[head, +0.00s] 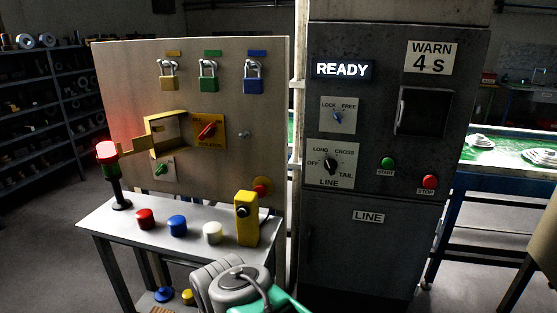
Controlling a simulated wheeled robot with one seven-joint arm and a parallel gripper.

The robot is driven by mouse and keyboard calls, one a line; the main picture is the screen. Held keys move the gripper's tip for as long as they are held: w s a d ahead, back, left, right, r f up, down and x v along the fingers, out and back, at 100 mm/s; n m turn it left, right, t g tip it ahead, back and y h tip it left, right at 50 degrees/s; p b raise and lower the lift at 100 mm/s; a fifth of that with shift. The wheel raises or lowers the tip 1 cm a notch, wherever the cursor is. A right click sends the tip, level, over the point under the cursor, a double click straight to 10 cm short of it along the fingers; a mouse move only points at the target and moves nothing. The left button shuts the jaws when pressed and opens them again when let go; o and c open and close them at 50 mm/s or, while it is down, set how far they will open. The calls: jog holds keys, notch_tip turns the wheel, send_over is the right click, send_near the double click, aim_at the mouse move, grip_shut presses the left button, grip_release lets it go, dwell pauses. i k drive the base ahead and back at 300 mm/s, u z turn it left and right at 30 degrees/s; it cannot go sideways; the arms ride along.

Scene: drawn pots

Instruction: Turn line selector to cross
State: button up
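The line selector (331,165) is a black rotary knob on a pale plate on the dark grey cabinet, right of centre in the head view. Its plate is marked OFF at left, LONG at upper left, CROSS at upper right and TAIL at lower right, with LINE below. The knob looks tilted toward the upper left, but its exact setting is too small to tell. Grey and green parts of my own arm show at the bottom centre, well below and left of the selector. My gripper's fingers are not visible. Nothing touches the knob.
Above the selector is a LOCK/FREE switch (337,117) under a lit READY sign (342,69). A green START button (387,163) and a red STOP button (428,181) sit to its right. A padlock board (120,80) and small table (185,245) stand at left.

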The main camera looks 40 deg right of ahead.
aim_at(330, 165)
jog(key=u, duration=1.35)
jog(key=i, duration=0.35)
jog(key=z, duration=1.45)
